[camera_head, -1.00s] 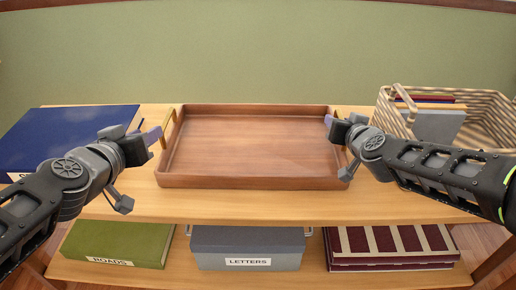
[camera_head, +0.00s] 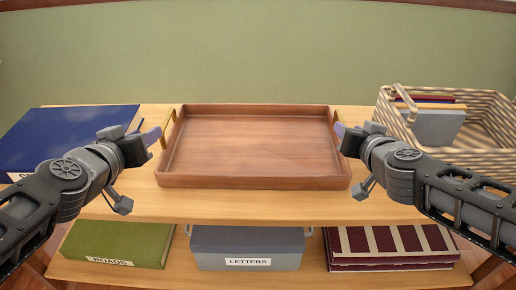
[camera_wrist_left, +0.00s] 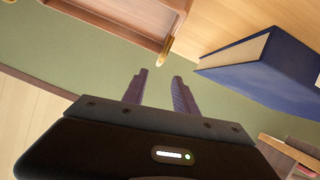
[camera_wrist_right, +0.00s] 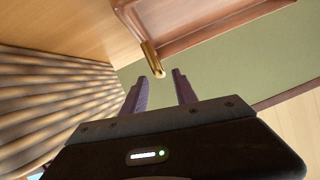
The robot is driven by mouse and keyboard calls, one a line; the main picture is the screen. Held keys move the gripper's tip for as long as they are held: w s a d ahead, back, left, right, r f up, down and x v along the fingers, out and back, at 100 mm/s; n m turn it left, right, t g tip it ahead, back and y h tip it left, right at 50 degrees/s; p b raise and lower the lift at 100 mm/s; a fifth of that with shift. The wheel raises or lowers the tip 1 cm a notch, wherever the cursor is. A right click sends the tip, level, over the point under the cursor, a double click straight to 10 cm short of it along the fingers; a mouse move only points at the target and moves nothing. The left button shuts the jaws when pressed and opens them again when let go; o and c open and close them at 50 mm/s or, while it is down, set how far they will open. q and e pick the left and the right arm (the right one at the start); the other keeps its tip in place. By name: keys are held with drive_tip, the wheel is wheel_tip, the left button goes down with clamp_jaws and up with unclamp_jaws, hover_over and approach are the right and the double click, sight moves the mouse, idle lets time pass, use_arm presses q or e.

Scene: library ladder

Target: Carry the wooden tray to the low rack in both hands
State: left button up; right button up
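The wooden tray (camera_head: 250,146) lies flat and empty on the upper shelf of a wooden rack, with a brass handle at each short end. My left gripper (camera_head: 157,133) is beside the tray's left handle (camera_head: 168,127). In the left wrist view its two fingers (camera_wrist_left: 160,78) are apart with nothing between them, and the handle end (camera_wrist_left: 165,48) lies beyond the tips. My right gripper (camera_head: 339,130) is close to the tray's right handle. In the right wrist view its fingers (camera_wrist_right: 166,74) are apart, with the brass handle (camera_wrist_right: 152,58) just beyond the tips.
A blue book or box (camera_head: 68,138) lies left of the tray. A striped basket (camera_head: 480,122) holding books stands close on the right. On the lower shelf are a green box (camera_head: 118,243), a grey LETTERS box (camera_head: 247,248) and a striped maroon book (camera_head: 388,247).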

drive_tip(key=v, duration=0.4)
drive_tip(key=shift+s, duration=0.15)
idle(0.4)
